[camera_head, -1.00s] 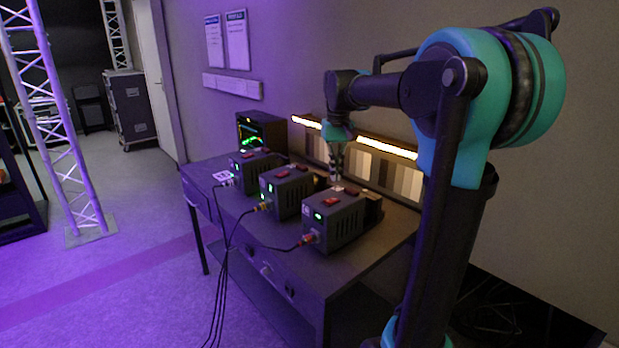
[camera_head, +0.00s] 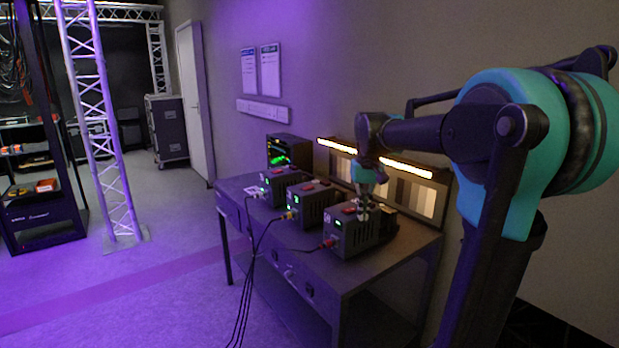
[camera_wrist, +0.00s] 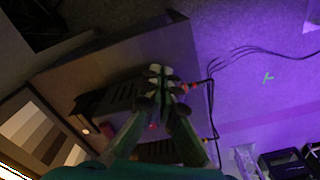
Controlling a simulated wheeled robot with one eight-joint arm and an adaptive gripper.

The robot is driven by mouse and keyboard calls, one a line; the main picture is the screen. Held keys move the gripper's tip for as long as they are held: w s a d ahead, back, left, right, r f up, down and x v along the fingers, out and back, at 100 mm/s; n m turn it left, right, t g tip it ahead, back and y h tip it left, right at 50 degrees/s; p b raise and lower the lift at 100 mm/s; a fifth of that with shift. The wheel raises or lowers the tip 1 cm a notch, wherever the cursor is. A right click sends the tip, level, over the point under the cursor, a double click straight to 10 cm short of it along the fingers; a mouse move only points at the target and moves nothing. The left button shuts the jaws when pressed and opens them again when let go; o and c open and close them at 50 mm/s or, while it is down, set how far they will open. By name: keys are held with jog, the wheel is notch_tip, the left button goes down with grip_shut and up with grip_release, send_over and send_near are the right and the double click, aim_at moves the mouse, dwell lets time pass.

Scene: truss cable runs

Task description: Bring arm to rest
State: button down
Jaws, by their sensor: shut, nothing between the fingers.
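My arm reaches in from the right in the head view, with its end hanging down over the workbench (camera_head: 393,255). My gripper (camera_head: 365,207) is shut and empty. It hangs over the nearest power box (camera_head: 350,238), close to its top; I cannot tell whether it touches. In the wrist view the closed fingertips of my gripper (camera_wrist: 158,74) show in the middle, with a dark box (camera_wrist: 118,97) below and beside them.
Two more power boxes, the middle one (camera_head: 308,208) and the far one (camera_head: 277,188), stand in a row with cables (camera_head: 246,285) hanging off the bench front. A monitor (camera_head: 290,150) and a lit panel (camera_head: 428,188) stand behind. A truss (camera_head: 103,130) rises at left; floor between is clear.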

jog(key=s+d+f+t, duration=0.1)
jog(key=s+f+t, duration=0.1)
jog(key=s+f, duration=0.8)
jog(key=s+d+f+m+t, duration=0.1)
jog(key=s+d+f, duration=0.1)
jog(key=s+f, duration=0.8)
notch_tip(320, 180, down, 3)
jog(key=shift+s+d+r+t, duration=0.15)
jog(key=shift+s+d+t, duration=0.15)
jog(key=shift+s+t, duration=0.1)
jog(key=shift+w, duration=0.1)
